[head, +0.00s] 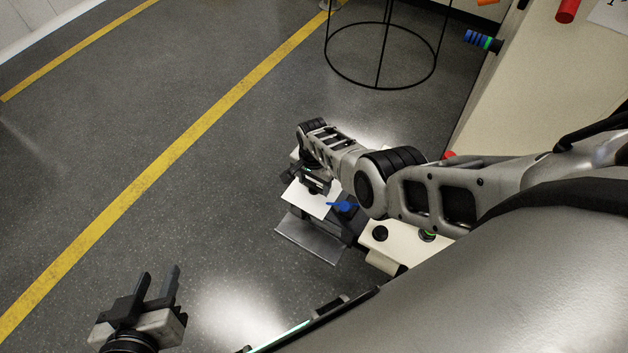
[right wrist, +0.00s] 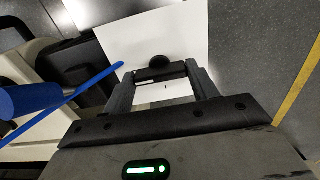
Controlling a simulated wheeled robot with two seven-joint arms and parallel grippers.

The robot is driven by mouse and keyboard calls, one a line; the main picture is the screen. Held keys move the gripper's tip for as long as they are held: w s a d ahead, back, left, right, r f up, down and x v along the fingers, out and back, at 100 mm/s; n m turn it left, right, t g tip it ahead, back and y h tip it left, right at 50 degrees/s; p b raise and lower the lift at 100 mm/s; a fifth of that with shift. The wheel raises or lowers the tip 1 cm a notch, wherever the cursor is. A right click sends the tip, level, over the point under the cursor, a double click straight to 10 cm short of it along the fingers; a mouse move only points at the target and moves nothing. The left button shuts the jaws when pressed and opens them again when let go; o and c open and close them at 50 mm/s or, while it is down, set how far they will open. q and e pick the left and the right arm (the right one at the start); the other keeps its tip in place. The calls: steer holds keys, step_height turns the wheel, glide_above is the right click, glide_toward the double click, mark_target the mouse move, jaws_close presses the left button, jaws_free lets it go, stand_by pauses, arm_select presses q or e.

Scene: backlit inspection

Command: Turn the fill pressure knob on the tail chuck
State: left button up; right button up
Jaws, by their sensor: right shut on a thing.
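In the right wrist view, a dark round knob (right wrist: 160,63) stands in front of a white panel (right wrist: 130,32). My right gripper (right wrist: 161,72) is shut on this knob, one finger on each side. In the head view, my right gripper (head: 314,187) is low over the white panel (head: 306,199), and its own wrist hides the knob there. A blue lever (head: 343,206) is just right of the panel and also shows in the right wrist view (right wrist: 92,83). My left gripper (head: 157,271) is open and empty above the floor at lower left.
A cream housing (head: 401,238) with a dark round button (head: 380,233) and a green-ringed button (head: 427,236) lies right of the panel. A grey metal tray (head: 308,240) juts out below it. A black wire stand (head: 378,86) is farther back. The floor at left is clear.

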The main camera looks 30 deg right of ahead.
mark_target(314, 184)
stand_by(0.3)
steer(key=o, duration=1)
steer(key=shift+r, duration=0.25)
step_height(314, 184, up, 5)
steer(key=p, duration=0.4)
steer(key=shift+f, duration=0.1)
arm_select(q)
steer(key=r+p, duration=0.1)
steer(key=p, duration=0.1)
steer(key=r+p, duration=0.1)
steer(key=p, duration=0.1)
steer(key=a+r+g+p, duration=0.1)
steer(key=shift+s+a+r+m+y+p, duration=0.1)
steer(key=shift+s+r+m+y+p, duration=0.1)
steer(key=shift+s+m+y+p, duration=0.15)
arm_select(e)
step_height(314, 184, up, 11)
steer(key=shift+f, duration=0.2)
